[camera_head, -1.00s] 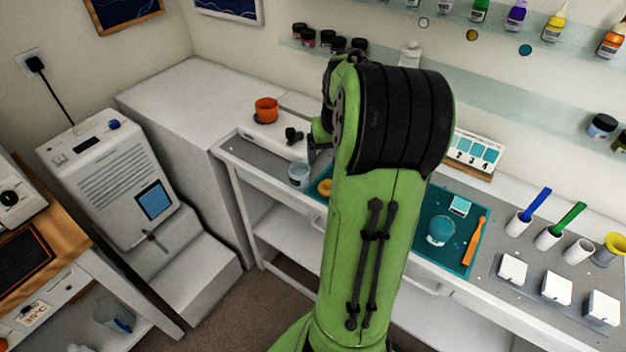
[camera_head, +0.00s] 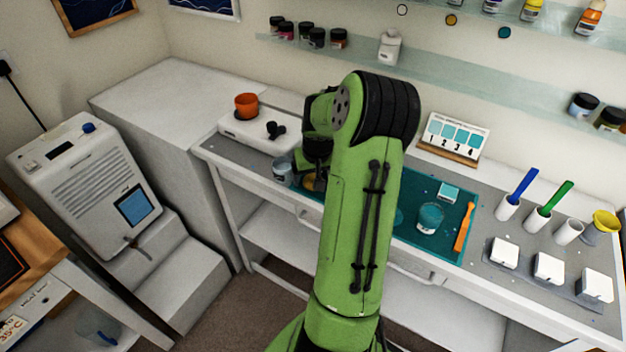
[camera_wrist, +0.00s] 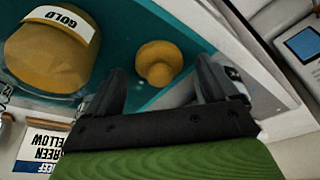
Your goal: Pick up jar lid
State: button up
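A small gold knobbed piece, which looks like the jar lid (camera_wrist: 158,63), rests on the teal mat in the wrist view. In the head view a bit of gold (camera_head: 309,182) shows beside my arm at the mat's left end; most of it is hidden. My gripper (camera_wrist: 161,72) is open, its two dark fingers on either side of the lid in the picture. No contact shows, and the height gap is hard to tell. A gold jar labelled GOLD (camera_wrist: 45,55) stands left of the lid in the wrist view.
The teal mat (camera_head: 405,240) also holds a cup of teal liquid (camera_head: 430,217) and an orange stick (camera_head: 465,226). A clear cup (camera_head: 282,172) stands left of my gripper. White blocks (camera_head: 549,267) and tool holders fill the right. A white scale (camera_head: 245,132) stands at back left.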

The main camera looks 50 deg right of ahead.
jog(key=c, duration=1)
jog(key=shift+c, duration=0.2)
jog(key=shift+r, duration=0.15)
